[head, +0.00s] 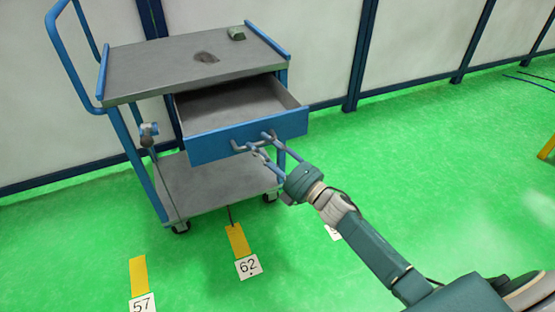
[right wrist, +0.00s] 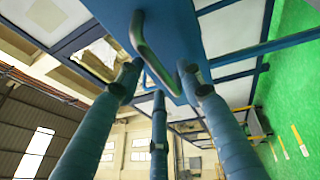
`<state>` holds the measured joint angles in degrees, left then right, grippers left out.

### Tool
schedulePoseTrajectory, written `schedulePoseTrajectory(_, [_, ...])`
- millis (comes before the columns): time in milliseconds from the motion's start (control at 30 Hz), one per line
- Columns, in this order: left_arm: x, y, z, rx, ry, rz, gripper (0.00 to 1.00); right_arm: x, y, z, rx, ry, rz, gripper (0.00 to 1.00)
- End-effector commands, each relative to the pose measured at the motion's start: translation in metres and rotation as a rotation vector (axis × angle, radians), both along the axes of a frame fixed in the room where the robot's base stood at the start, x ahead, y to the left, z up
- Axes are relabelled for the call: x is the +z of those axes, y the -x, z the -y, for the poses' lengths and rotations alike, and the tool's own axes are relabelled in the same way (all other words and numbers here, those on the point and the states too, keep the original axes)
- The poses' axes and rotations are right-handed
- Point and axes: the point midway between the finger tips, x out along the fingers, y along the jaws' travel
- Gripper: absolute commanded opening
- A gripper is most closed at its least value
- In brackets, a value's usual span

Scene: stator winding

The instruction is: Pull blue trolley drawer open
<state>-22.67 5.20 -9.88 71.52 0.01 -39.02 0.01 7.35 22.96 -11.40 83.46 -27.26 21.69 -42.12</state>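The blue trolley (head: 125,85) stands against the wall in the head view. Its blue-fronted drawer (head: 208,148) is pulled out, and its empty grey inside shows. The drawer handle is a bar on the front, and it shows close up in the right wrist view (right wrist: 142,38). My right gripper (head: 264,146) is at the handle. Its fingers (right wrist: 158,75) are spread apart around the handle; firm contact cannot be made out. My left gripper is not in view.
A small green object (head: 236,33) and a dark patch lie on the trolley top. The lower shelf (head: 205,185) looks bare. Floor markers 57 (head: 142,304) and 62 (head: 248,267) lie in front. The green floor to the right is mostly free.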

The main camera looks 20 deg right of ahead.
Motion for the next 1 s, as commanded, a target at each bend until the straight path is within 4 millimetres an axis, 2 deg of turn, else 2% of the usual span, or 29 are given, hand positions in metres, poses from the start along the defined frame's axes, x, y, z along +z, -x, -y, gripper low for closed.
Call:
schedulePoseTrajectory(200, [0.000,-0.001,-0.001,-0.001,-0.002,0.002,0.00,-0.010,0.044,0.021,-0.001,0.001,-0.004,0.37])
schedulePoseTrajectory(400, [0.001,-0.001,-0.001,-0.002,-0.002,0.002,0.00,-0.016,0.074,0.035,-0.001,0.001,-0.002,0.37])
schedulePoseTrajectory(600, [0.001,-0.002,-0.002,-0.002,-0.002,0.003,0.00,-0.017,0.085,0.040,-0.001,0.001,0.000,0.37])
schedulePoseTrajectory(1000, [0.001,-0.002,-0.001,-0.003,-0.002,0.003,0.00,-0.017,0.085,0.040,-0.001,0.001,0.000,0.37])
